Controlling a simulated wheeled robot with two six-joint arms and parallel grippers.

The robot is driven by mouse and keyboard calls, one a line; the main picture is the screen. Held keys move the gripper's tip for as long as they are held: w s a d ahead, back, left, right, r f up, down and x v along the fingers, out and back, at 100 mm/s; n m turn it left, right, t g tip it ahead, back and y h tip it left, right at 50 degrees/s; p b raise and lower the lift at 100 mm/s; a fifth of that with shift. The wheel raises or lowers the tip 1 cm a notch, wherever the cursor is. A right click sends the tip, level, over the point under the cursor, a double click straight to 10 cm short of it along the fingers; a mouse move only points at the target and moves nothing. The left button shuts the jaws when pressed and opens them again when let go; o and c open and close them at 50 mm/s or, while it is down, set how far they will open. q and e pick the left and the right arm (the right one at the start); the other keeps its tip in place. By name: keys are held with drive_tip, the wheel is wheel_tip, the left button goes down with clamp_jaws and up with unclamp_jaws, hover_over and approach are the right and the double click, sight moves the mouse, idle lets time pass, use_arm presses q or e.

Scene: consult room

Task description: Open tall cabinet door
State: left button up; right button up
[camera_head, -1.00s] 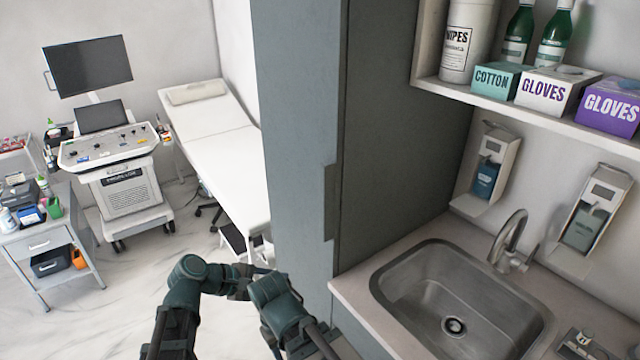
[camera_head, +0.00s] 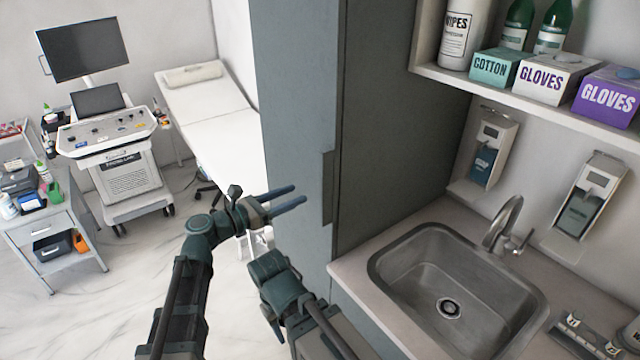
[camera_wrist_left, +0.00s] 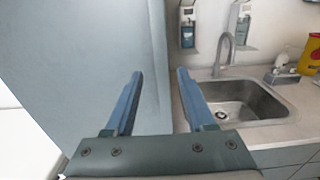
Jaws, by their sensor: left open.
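The tall cabinet (camera_head: 405,120) is grey-green and stands left of the sink. Its door (camera_head: 298,90) looks shut, with a darker recessed handle strip (camera_head: 328,188) on its right edge. My left gripper (camera_head: 297,195) is raised in front of the lower door, left of the handle strip, its blue fingers pointing right. It is open and empty. In the left wrist view the open fingers (camera_wrist_left: 157,80) flank the right edge of the door (camera_wrist_left: 85,70), with no visible contact. A second arm part of mine shows at the bottom centre, and its gripper fingers cannot be made out.
A counter with a steel sink (camera_head: 385,262) and tap (camera_head: 505,228) lies right of the cabinet. A shelf (camera_head: 530,103) with boxes and bottles hangs above. An exam bed (camera_head: 215,120), ultrasound cart (camera_head: 125,165) and drawer trolley (camera_head: 40,235) stand left. Floor between is clear.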

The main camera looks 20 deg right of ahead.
sight(319, 183)
use_arm(q)
drive_tip(key=x, duration=0.9)
clamp_jaws()
drive_tip(key=shift+w, duration=0.15)
idle(1.1)
